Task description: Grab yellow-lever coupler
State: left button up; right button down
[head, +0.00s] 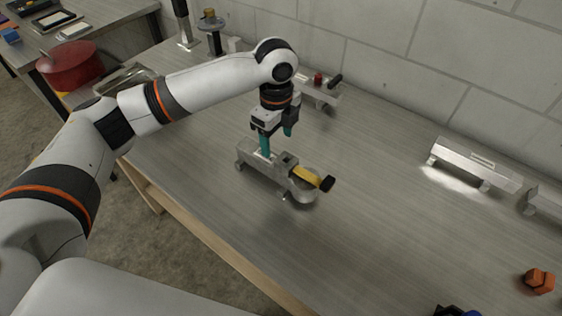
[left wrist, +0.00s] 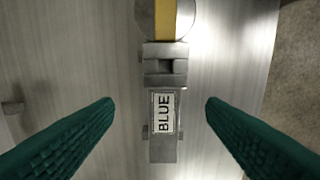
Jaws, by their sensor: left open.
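The yellow-lever coupler is a grey metal piece (head: 262,172) on the workbench, with a yellow lever (head: 308,176) ending in a black grip (head: 327,184). My left gripper (head: 277,144) points down over the body end of the coupler, with teal fingers open and nothing held. In the left wrist view the coupler body (left wrist: 165,68) lies between the two fingers, with clear gaps on both sides. A label reading "BLUE" (left wrist: 165,113) is on its top, and part of the yellow lever (left wrist: 165,22) shows at the upper edge. My right gripper is not in view.
Another metal piece with a red part (head: 318,80) and black grip stands behind the gripper. A silver trailer-like piece (head: 472,165) is at the right by the block wall. An orange block (head: 539,280) lies front right. The bench middle is clear.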

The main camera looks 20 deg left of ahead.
aim_at(279, 164)
pick_arm(q)
jog(key=f, duration=0.3)
jog(key=shift+s+f, duration=0.25)
jog(key=shift+d+f+p, duration=0.1)
jog(key=shift+f+p, duration=0.3)
jog(key=shift+f, duration=0.25)
jog(key=f, duration=0.1)
jog(key=f+p, duration=0.1)
jog(key=f, duration=0.1)
jog(key=shift+s+d+f, duration=0.2)
jog(key=shift+f, duration=0.5)
jog(key=shift+w, duration=0.1)
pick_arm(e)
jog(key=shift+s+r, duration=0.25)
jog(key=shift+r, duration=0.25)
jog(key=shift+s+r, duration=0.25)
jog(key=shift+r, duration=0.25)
pick_arm(q)
jog(key=shift+c, duration=0.2)
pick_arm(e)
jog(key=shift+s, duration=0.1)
pick_arm(q)
jog(key=c, duration=0.6)
grip_shut()
jog(key=shift+r, duration=0.1)
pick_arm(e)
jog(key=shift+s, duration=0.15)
